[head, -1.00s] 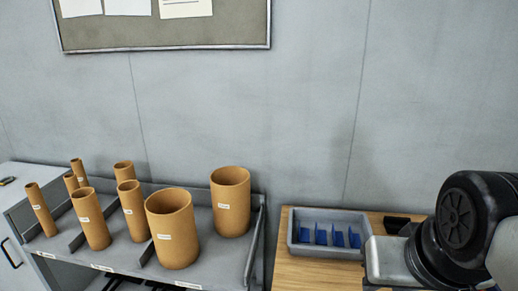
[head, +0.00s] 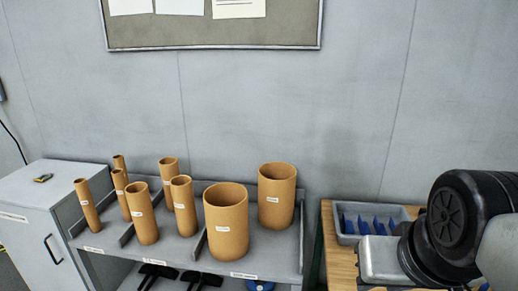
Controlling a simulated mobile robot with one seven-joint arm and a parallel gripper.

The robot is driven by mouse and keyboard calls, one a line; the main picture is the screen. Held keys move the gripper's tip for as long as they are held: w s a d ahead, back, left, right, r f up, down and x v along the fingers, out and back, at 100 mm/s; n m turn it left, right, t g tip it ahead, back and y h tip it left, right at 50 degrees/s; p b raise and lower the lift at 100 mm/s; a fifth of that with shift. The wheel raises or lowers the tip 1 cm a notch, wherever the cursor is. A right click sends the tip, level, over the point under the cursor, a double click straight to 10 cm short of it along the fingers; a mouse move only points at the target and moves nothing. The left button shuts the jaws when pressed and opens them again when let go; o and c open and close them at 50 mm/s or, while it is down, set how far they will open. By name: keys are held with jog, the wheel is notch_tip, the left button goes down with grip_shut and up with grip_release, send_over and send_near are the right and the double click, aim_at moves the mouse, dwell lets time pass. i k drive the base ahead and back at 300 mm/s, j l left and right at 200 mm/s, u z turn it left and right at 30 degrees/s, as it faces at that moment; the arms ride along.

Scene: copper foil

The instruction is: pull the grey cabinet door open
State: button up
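The grey cabinet (head: 50,180) stands at the left edge of the head view, beside the shelf rack. Its front door (head: 44,250) looks closed and carries a dark bar handle (head: 53,249). The lower part of the door is cut off by the frame. My arm shows at the far right, well away from the cabinet. My gripper cannot be made out in this view.
A grey shelf rack (head: 275,262) holds several cardboard tubes, such as a wide one (head: 226,228), next to the cabinet. A wooden bench (head: 340,262) with a grey tray (head: 348,238) stands at right, near my arm.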

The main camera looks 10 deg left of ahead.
aim_at(35, 241)
jog(key=j+u, duration=0.1)
jog(key=j, duration=1.65)
jog(key=j+u, duration=0.15)
jog(key=j, duration=0.45)
jog(key=i+j, duration=0.15)
jog(key=j, duration=0.25)
jog(key=i+j+u, duration=0.1)
jog(key=j, duration=0.25)
jog(key=i+j, duration=0.15)
jog(key=j, duration=0.25)
jog(key=i+j, duration=0.2)
jog(key=j, duration=0.2)
jog(key=i+j+u, duration=0.1)
jog(key=j, duration=0.3)
jog(key=i+j, duration=0.3)
jog(key=i+j+u, duration=0.1)
jog(key=j, duration=0.4)
jog(key=i, duration=0.1)
